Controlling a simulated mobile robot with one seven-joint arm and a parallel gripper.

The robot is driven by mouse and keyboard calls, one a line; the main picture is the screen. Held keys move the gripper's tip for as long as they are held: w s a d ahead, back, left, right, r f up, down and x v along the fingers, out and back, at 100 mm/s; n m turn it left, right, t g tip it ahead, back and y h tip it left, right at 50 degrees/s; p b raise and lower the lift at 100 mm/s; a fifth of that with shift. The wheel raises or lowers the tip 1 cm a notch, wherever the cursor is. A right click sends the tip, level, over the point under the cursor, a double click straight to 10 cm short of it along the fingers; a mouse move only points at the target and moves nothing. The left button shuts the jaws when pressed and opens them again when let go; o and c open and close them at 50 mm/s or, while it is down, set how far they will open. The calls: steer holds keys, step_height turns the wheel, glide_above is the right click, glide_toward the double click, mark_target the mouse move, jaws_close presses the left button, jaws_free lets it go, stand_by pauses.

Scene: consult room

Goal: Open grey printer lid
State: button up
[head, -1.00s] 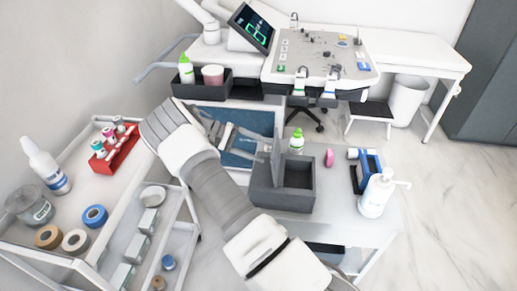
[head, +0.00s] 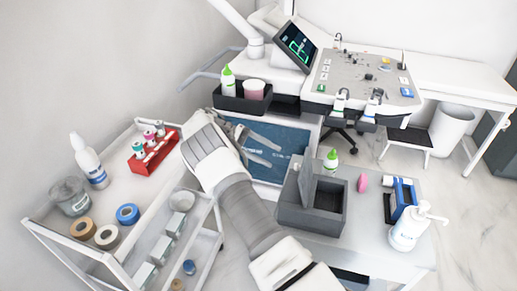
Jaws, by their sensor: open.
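A dark grey box (head: 310,219), which looks like the printer, sits on the white table in the head view. Its grey lid (head: 304,181) stands raised, close to upright, at the left of the dark opening. My gripper (head: 270,154) is beyond and to the left of the box, in front of a blue panel. Its two fingers are apart with nothing visible between them. A gap shows between the fingers and the lid. My arm passes left of the box and hides part of the table's left side.
On the table (head: 372,248) are a green-capped bottle (head: 331,161), a pink item (head: 362,183), a blue item (head: 403,200) and a white pump bottle (head: 408,232). A white trolley (head: 122,193) with bottles and tape rolls stands left. An ultrasound console (head: 365,78) stands behind.

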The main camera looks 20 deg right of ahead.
steer(key=shift+v, duration=1.7)
